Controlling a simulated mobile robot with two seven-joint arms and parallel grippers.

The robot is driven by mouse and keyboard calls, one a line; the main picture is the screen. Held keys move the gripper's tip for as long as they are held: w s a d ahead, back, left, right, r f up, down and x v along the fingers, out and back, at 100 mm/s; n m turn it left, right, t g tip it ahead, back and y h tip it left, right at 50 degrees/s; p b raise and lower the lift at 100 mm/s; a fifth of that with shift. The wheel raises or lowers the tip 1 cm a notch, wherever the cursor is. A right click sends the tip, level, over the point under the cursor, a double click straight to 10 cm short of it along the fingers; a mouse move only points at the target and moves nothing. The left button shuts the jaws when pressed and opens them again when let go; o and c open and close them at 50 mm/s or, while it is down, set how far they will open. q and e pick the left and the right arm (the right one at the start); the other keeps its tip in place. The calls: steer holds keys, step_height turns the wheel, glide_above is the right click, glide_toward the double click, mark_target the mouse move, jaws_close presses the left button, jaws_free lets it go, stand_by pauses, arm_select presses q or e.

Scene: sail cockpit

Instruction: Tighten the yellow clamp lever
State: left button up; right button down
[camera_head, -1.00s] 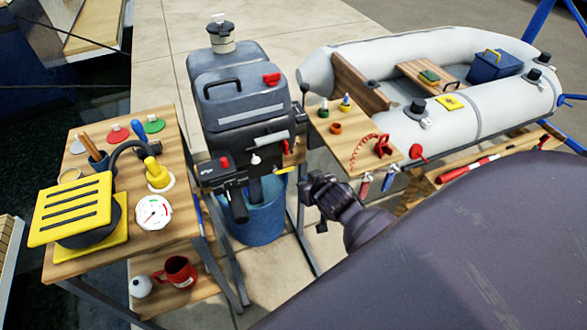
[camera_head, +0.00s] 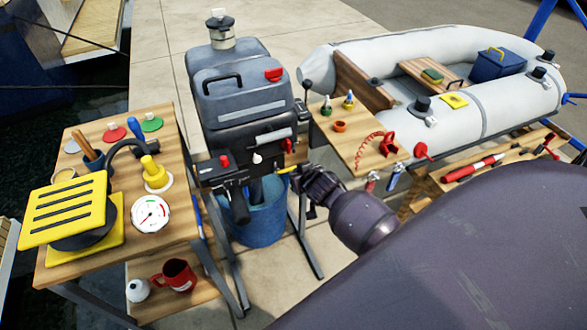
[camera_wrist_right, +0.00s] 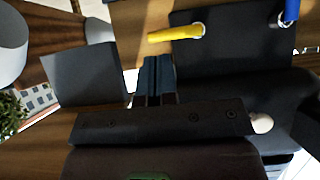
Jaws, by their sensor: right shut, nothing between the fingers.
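The yellow clamp lever (camera_head: 287,170) sits low on the right side of the grey outboard motor (camera_head: 238,90), above the blue bucket (camera_head: 253,222). In the right wrist view the yellow lever (camera_wrist_right: 176,33) lies almost level on a dark plate, with a round metal pivot at its right end. My right gripper (camera_head: 299,179) is close to the lever's right side in the head view. In the wrist view its fingers (camera_wrist_right: 157,62) are together and empty, below and a little left of the lever, with a visible gap. My left gripper is not in view.
A wooden bench (camera_head: 190,215) with a yellow slatted device and a gauge (camera_head: 150,214) stands at the left. A small wooden shelf (camera_head: 355,150) with small bottles is right of the motor. A grey inflatable boat (camera_head: 520,100) lies behind. In the wrist view a blue handle (camera_wrist_right: 290,11) is upper right.

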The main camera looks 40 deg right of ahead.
arm_select(q)
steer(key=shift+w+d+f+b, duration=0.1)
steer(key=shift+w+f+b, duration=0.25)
steer(key=shift+b, duration=0.2)
arm_select(e)
steer(key=shift+x, duration=2.2)
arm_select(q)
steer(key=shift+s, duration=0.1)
